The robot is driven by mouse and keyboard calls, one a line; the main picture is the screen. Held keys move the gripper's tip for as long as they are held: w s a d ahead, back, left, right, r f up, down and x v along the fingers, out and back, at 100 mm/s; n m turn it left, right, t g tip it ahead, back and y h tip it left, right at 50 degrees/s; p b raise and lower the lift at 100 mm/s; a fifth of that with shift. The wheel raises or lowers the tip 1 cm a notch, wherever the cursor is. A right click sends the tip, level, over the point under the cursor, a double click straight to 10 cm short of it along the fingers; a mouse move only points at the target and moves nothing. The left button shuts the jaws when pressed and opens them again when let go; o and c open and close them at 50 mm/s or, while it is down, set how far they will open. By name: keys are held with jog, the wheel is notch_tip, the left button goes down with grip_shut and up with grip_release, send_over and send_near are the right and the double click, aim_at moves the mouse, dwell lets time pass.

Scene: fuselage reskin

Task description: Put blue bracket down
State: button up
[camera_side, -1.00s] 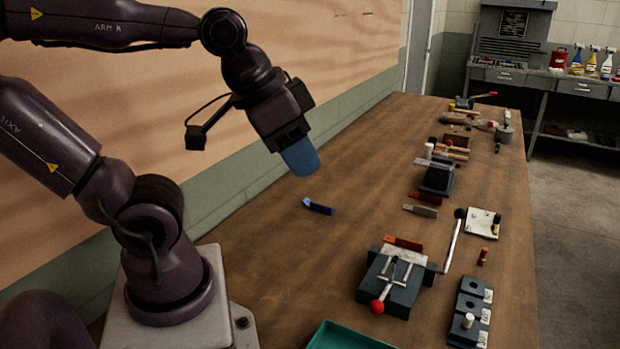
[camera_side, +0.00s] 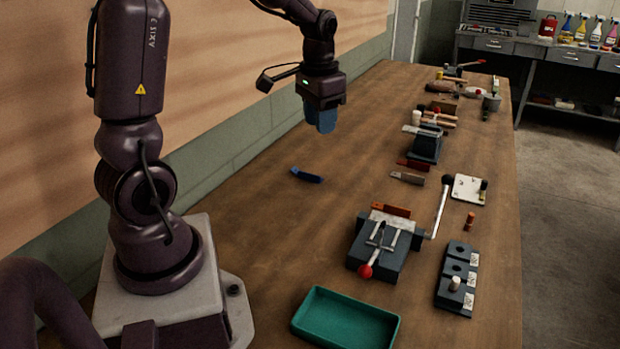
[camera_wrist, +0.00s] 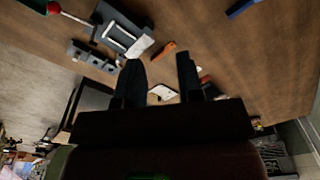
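The blue bracket (camera_side: 307,175) lies flat on the open wooden bench, left of the grey fixture in the side view. It also shows at the top right edge of the wrist view (camera_wrist: 240,8), partly cut off. My gripper (camera_side: 321,130) hangs above the bench, beyond the bracket and clear of it. In the wrist view its two dark fingers (camera_wrist: 160,68) stand apart with nothing held between them.
A grey fixture (camera_side: 365,255) with a red-knobbed lever and orange bracket (camera_side: 391,210) stands right of the blue bracket. A green tray (camera_side: 345,318) is in front. A block with holes (camera_side: 456,280) stands at right. Bench around the blue bracket is clear.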

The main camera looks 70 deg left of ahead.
jog(key=w+a+f+m+g+h, duration=0.1)
jog(key=a+f+m, duration=0.1)
jog(key=a+f, duration=0.55)
jog(key=w+a+f+m, duration=0.25)
jog(key=a+f, duration=0.35)
jog(key=a, duration=0.3)
jog(key=m, duration=0.7)
send_over(311, 175)
jog(key=shift+n+t+y, duration=0.25)
jog(key=shift+t+y, duration=0.05)
jog(key=f, duration=0.6)
jog(key=shift+d+f, duration=0.35)
jog(key=shift+d, duration=0.05)
jog(key=f, duration=0.3)
jog(key=a+f, duration=0.1)
jog(key=f, duration=0.1)
jog(key=shift+w+f, duration=0.1)
jog(key=shift+f, duration=0.2)
grip_shut()
